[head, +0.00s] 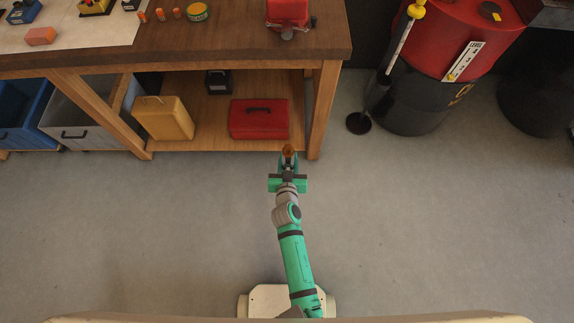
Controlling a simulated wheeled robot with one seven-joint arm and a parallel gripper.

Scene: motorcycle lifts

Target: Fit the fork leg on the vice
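The vice (288,13) is red with a grey metal bar and stands at the front edge of the wooden bench, at the top middle. My gripper (288,161) is over the floor in front of the bench, pointing toward it, below the vice in the picture. A small orange-brown piece with a grey end (288,151) shows between its fingers, and they look closed on it. I cannot tell what this piece is. A long tube with a yellow top and black lower part (396,48) leans by the drum; it may be the fork leg.
The bench top (235,38) holds small orange cylinders (160,15), a green-and-yellow tin (197,12) and an orange block (40,36). Its lower shelf holds a red toolbox (259,119) and a yellow can (163,118). A red-and-black drum (425,95) stands right. The floor (430,220) is clear.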

